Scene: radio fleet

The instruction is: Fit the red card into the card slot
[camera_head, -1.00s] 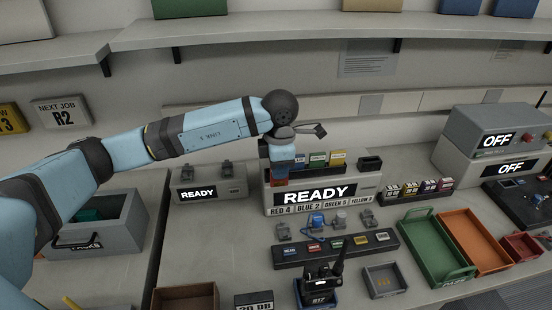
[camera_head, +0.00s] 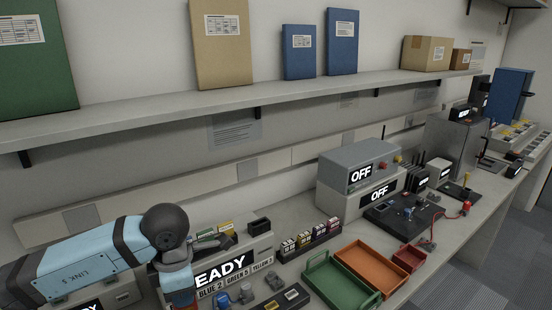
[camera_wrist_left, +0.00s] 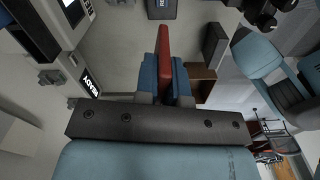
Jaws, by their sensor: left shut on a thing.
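The red card (camera_wrist_left: 164,42) stands between the blue fingers of my left gripper (camera_wrist_left: 164,78) in the left wrist view, and the gripper is shut on it. In the head view this gripper (camera_head: 179,294) is low at the left, in front of the left end of the grey READY unit (camera_head: 235,263). The card is mostly hidden there by the hand. Green and yellow cards (camera_head: 226,227) stand on top of the unit. A dark block (camera_head: 259,226) sits at its right end. I cannot tell which opening is the card slot. My right gripper is not in view.
A rack of small labelled packs (camera_head: 312,238), a green tray (camera_head: 340,286) and an orange tray (camera_head: 370,268) lie to the right. Stacked grey OFF units (camera_head: 358,170) stand behind them. A shelf (camera_head: 250,92) with binders runs above the bench.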

